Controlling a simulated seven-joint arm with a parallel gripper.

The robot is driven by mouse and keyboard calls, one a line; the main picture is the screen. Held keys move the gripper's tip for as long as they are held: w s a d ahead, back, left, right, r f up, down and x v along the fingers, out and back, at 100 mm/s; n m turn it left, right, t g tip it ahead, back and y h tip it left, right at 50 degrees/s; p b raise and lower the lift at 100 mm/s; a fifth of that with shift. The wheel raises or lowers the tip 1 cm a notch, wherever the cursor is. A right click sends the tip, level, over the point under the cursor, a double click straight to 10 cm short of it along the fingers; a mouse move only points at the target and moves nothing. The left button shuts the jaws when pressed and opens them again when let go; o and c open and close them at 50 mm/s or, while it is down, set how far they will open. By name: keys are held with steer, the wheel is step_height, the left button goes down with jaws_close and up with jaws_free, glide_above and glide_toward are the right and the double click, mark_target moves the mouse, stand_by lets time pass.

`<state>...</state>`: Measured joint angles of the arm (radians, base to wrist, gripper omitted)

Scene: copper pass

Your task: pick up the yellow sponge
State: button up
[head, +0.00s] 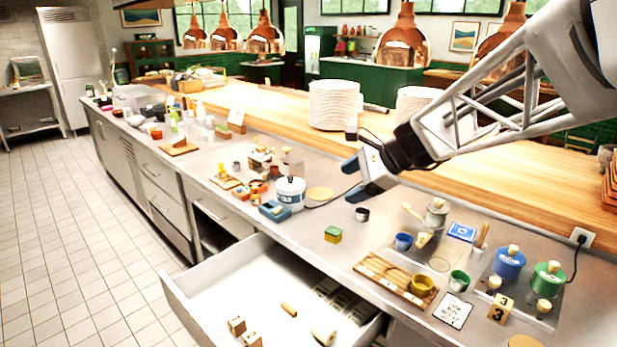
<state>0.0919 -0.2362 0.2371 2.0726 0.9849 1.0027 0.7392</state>
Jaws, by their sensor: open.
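A small block with a green top and yellow sides (333,235), which looks like the yellow sponge, lies on the steel counter (310,228), left of the wooden board. My gripper (353,180) is open and appears empty. It is above the counter, farther back than the block and a little to its right in the picture. The gap between the gripper and the counter is hard to judge.
A dark cup (362,214) stands just behind the block. A white tub (290,192) and blue box (275,210) are behind left. An open drawer (215,272) juts out in front.

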mark_target(340, 232)
steer(key=w+d+f+m+t+y, duration=0.1)
steer(key=w+m+t, duration=0.1)
steer(key=w+m, duration=0.45)
steer(key=w+d+f+m+t+y, duration=0.1)
steer(key=w+f+m, duration=0.15)
steer(key=w, duration=0.75)
steer(key=shift+t, duration=0.3)
steer(key=f, duration=2.3)
steer(key=shift+w+d, duration=0.1)
steer(key=shift+d, duration=0.1)
steer(key=shift+w+a, duration=0.1)
steer(key=shift+a, duration=0.05)
steer(key=shift+x, duration=2.35)
steer(key=shift+c, duration=0.3)
steer(key=c, duration=0.9)
